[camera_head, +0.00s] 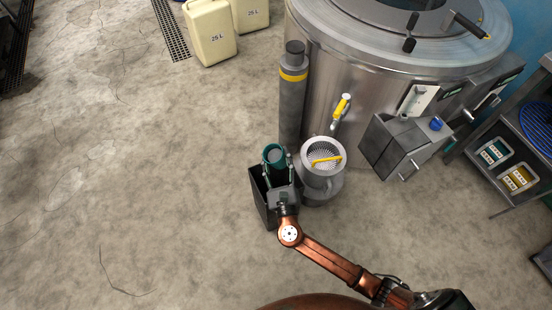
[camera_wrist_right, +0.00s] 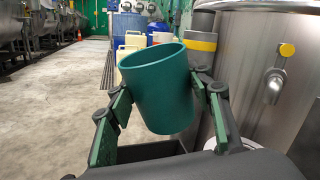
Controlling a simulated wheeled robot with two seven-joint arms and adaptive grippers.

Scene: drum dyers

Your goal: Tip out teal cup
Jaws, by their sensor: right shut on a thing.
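The teal cup (camera_head: 274,156) is held by my right gripper (camera_head: 277,170) above a dark open bin (camera_head: 260,196). In the right wrist view the teal cup (camera_wrist_right: 158,88) sits between the two green-padded fingers (camera_wrist_right: 160,108), one on each side of it. It is tilted there, its rim leaning to the left. I cannot see down to the bottom of the cup. The dark bin's rim (camera_wrist_right: 160,150) shows below the cup. My left gripper is not in view.
A round strainer basket with a yellow handle (camera_head: 324,158) stands right beside the bin. The large steel drum (camera_head: 380,80) and a grey cylinder with a yellow band (camera_head: 292,100) rise behind. Open concrete floor (camera_head: 130,180) lies to the left.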

